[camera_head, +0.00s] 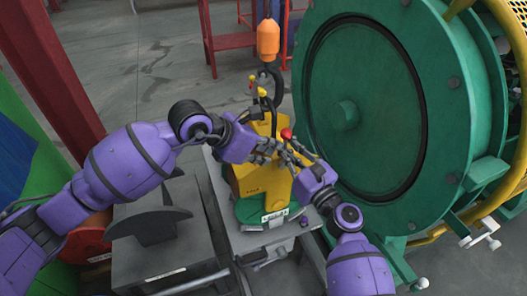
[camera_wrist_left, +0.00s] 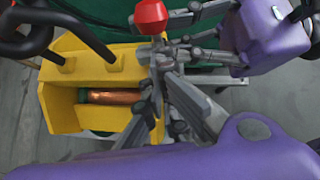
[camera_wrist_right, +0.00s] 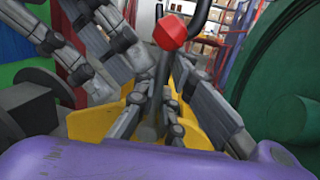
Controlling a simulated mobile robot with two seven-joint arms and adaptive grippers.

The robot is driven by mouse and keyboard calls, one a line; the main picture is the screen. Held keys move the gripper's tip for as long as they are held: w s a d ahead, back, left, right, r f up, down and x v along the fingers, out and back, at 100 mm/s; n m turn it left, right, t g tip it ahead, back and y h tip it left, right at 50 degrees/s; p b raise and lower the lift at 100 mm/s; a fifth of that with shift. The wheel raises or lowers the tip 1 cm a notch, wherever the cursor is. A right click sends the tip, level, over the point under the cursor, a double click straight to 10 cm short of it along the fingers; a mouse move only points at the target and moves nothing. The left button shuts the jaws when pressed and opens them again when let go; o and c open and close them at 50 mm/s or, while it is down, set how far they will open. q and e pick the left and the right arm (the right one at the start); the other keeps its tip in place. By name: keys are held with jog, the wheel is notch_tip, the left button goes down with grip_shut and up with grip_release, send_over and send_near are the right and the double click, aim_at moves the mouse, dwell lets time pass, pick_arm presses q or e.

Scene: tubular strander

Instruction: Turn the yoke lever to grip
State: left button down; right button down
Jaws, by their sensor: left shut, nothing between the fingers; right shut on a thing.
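The yellow yoke (camera_head: 256,180) stands on a grey stand in front of the large green drum. It also shows in the left wrist view (camera_wrist_left: 62,110), with a copper-coloured roll (camera_wrist_left: 115,97) inside. The lever's red knob (camera_head: 286,134) sticks up between my two hands; it shows in the right wrist view (camera_wrist_right: 170,32) too. My right gripper (camera_wrist_right: 160,118) is shut on the dark lever rod below the knob. My left gripper (camera_head: 272,152) is shut and empty, close beside the right one above the yoke. The fingers partly hide the lever's lower end.
The green drum (camera_head: 345,118) rises close on the right. An orange hoist block (camera_head: 268,40) hangs behind, with a hook and dark cable over the yoke. A grey box (camera_head: 160,235) stands front left. A red frame (camera_head: 225,40) stands at the back.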

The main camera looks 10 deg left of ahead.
jog(key=c, duration=2.2)
grip_release()
jog(key=shift+a+r, duration=0.15)
jog(key=shift+r, duration=0.35)
jog(key=o, duration=0.3)
pick_arm(q)
jog(key=shift+w+d+r, duration=0.15)
jog(key=shift+w+d, duration=0.1)
jog(key=shift+d, duration=0.05)
pick_arm(e)
jog(key=shift+o, duration=0.2)
pick_arm(q)
jog(key=shift+s+a, duration=0.1)
pick_arm(e)
jog(key=shift+s, duration=0.15)
jog(key=shift+f, duration=0.1)
